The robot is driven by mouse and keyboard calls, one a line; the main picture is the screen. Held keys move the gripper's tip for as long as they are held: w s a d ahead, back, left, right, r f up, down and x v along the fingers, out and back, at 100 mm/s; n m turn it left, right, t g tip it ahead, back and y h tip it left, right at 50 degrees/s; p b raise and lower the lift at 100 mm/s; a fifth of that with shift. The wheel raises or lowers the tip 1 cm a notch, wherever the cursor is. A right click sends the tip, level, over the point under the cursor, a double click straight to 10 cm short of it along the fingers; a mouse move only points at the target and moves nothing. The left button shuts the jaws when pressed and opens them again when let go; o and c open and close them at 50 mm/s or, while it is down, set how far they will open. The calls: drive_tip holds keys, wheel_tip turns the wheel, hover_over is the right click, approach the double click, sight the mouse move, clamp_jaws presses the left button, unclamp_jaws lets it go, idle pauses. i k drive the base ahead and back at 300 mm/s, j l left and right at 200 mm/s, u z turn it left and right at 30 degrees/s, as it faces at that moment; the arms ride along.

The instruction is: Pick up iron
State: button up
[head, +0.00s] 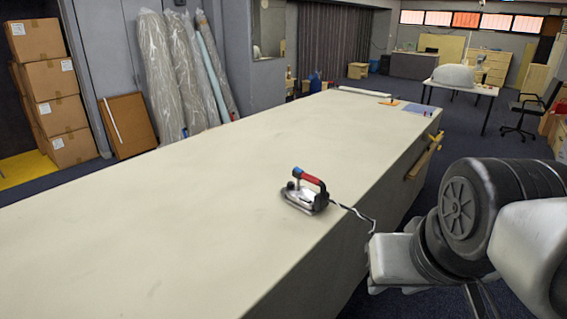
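The iron (304,197) stands on the long cloth-covered table (180,220), near the table's right edge. It has a metal body and a red handle with a blue part at its left end. Its cord runs right and hangs over the table edge. My arm is at the lower right, beyond the table's right side and apart from the iron. The end of my arm runs down to the bottom edge, where only thin dark parts show. I cannot tell whether my gripper fingers are in the picture, or whether they are open or shut.
The table top around the iron is clear. Small flat items (418,108) lie at the table's far end. A wooden bar (424,157) sticks out from the table's right side. Stacked boxes (55,95) and wrapped rolls (160,75) stand along the left wall.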

sight(306, 200)
drive_tip(key=u, duration=0.45)
drive_tip(key=i+l+u, duration=0.15)
drive_tip(key=u, duration=0.2)
drive_tip(key=i+l+u, duration=0.15)
drive_tip(key=l+u, duration=0.15)
drive_tip(key=i+l+u, duration=0.1)
drive_tip(key=l+u, duration=0.25)
drive_tip(key=i+l+u, duration=0.15)
drive_tip(key=l, duration=0.4)
drive_tip(key=l+u, duration=0.15)
drive_tip(key=l, duration=0.4)
drive_tip(key=i+l, duration=0.1)
drive_tip(key=l, duration=0.45)
drive_tip(key=i+l, duration=0.1)
drive_tip(key=l, duration=0.45)
drive_tip(key=i+l, duration=0.1)
drive_tip(key=l, duration=0.4)
drive_tip(key=i+u, duration=0.05)
